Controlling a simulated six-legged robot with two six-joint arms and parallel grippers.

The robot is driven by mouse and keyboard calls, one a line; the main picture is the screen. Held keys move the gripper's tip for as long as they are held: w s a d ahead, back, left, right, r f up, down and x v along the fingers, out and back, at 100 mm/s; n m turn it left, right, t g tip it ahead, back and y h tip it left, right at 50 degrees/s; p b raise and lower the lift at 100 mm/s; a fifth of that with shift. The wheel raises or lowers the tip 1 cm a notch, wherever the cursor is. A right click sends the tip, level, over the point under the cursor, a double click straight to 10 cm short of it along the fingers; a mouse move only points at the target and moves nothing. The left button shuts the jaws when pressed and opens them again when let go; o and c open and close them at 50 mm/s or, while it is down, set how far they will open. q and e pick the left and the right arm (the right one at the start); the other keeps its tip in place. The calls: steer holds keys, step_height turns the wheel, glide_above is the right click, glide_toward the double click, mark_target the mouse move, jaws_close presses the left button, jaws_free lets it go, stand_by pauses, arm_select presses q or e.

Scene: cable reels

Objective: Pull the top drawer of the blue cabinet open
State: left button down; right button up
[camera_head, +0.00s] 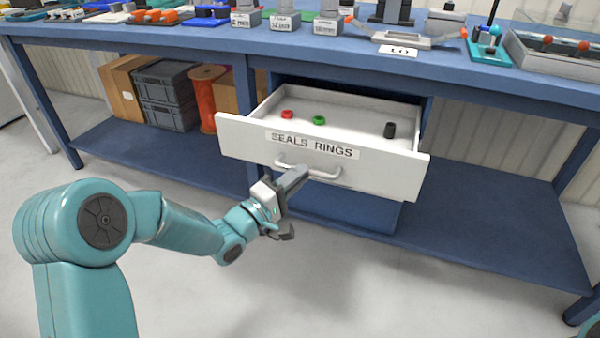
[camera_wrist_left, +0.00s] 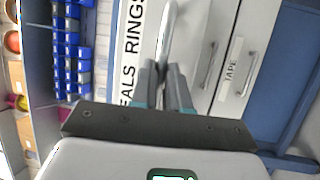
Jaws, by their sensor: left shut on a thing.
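The top drawer (camera_head: 375,178) of the blue cabinet (camera_head: 340,212) stands pulled out under the bench, its front white and labelled "SEALS RINGS". Red, green and dark small items lie inside it. My left gripper (camera_head: 298,178) is at the drawer's bar handle (camera_head: 325,174). In the left wrist view its fingers (camera_wrist_left: 166,85) are shut on the handle (camera_wrist_left: 168,35). A lower drawer labelled "TAPE" (camera_wrist_left: 233,70) shows closed in the left wrist view. My right gripper is not in view.
The blue workbench (camera_head: 230,40) carries weights, a tray and tools. Grey crates (camera_head: 167,95), an orange reel (camera_head: 205,97) and cardboard boxes (camera_head: 125,88) stand on the lower shelf (camera_head: 480,225) to the left. The floor in front of the drawer is clear.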

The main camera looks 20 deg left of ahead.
arm_select(q)
steer(key=shift+s+a, duration=0.15)
steer(key=shift+s, duration=1.15)
steer(key=c, duration=1.1)
jaws_free()
steer(key=p+v, duration=0.3)
steer(key=v, duration=1.3)
steer(key=shift+s+f, duration=0.1)
steer(key=shift+s, duration=0.1)
